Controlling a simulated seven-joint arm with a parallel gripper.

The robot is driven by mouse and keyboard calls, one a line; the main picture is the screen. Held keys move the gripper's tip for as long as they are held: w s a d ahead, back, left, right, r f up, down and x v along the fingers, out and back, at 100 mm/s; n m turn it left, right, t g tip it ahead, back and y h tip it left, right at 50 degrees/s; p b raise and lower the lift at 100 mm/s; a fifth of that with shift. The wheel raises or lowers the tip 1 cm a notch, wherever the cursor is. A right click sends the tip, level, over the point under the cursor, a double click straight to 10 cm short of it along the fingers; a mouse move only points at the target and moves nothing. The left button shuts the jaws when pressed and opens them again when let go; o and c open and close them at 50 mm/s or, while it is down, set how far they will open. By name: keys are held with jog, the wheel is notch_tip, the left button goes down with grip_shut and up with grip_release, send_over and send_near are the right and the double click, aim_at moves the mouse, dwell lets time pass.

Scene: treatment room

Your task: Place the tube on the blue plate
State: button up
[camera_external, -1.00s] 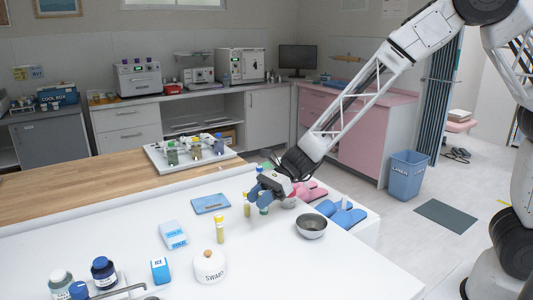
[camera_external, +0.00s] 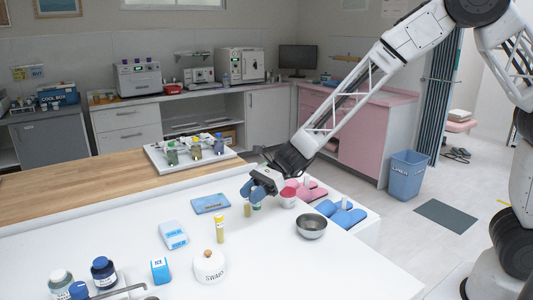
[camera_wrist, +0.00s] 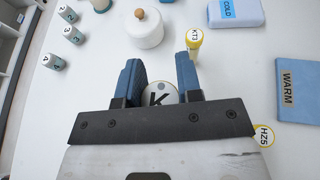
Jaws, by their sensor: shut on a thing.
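My gripper (camera_external: 258,190) is above the white table, left of the metal bowl. In the wrist view its blue fingers (camera_wrist: 160,82) are shut on a tube (camera_wrist: 158,97) with a round pale top marked with a K. The gripper's bar hides part of that label. Only a small part of the held tube shows below the fingers in the external view; I cannot tell its clearance from the table. The flat blue plate (camera_external: 211,203) lies left of the gripper; it reads WARM in the wrist view (camera_wrist: 300,92).
A tube marked HZ5 (camera_wrist: 264,136) stands close beside the gripper. Yellow tube KT3 (camera_external: 219,229), a light-blue COLD block (camera_external: 174,235) and a white SWABS jar (camera_external: 209,266) stand nearer the front. The metal bowl (camera_external: 311,227) and blue rests (camera_external: 342,213) are right.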

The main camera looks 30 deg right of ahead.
jog(key=w+a, duration=0.3)
jog(key=w, duration=0.9)
jog(key=r+g, duration=0.1)
send_over(206, 203)
jog(key=shift+s+n, duration=0.15)
jog(key=shift+n, duration=0.25)
jog(key=shift+f, duration=3.15)
jog(key=shift+f, duration=1.85)
jog(key=shift+f, duration=0.1)
